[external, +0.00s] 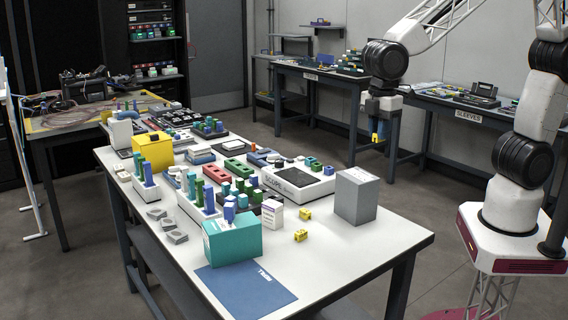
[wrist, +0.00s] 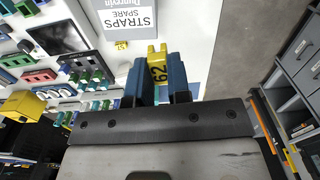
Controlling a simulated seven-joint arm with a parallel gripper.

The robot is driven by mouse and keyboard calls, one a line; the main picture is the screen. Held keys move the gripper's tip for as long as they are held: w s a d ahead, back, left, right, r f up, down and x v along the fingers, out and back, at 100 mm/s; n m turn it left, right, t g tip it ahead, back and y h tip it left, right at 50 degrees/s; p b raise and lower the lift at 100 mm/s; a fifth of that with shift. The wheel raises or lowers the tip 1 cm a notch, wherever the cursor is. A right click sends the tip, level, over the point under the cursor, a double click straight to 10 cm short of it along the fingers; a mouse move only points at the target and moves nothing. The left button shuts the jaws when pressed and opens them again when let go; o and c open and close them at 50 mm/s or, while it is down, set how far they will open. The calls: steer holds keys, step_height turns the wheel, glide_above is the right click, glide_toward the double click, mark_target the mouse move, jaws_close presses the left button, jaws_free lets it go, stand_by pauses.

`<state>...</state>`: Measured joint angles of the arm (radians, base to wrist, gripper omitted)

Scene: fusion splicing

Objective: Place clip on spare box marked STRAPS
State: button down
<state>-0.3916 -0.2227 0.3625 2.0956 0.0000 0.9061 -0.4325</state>
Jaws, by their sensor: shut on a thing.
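My gripper (external: 379,128) is shut on a yellow clip (external: 377,136), held in the air above and behind the grey box in the external view. In the wrist view the clip (wrist: 157,64), marked 62, sits between the two blue fingers of my gripper (wrist: 157,80). The grey spare box (external: 356,195) stands on the right end of the white table. The clip is apart from the box.
Two loose yellow clips (external: 301,235) (external: 305,214) lie left of the grey box. A teal box (external: 232,240), a blue mat (external: 245,285), a white carton (external: 272,213) and a device marked SCOPE (external: 297,179) share the white table (external: 340,255). Bare tabletop surrounds the grey box's front.

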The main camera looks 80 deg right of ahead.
steer(key=s+d+f, duration=0.1)
steer(key=s+d, duration=0.7)
steer(key=s, duration=0.3)
step_height(320, 180, down, 5)
steer(key=shift+d+f, duration=0.1)
steer(key=shift+d, duration=0.05)
steer(key=shift+w, duration=0.2)
glide_above(358, 175)
steer(key=shift+f, duration=0.75)
stand_by(0.5)
steer(key=shift+f, duration=1.75)
steer(key=shift+f, duration=0.15)
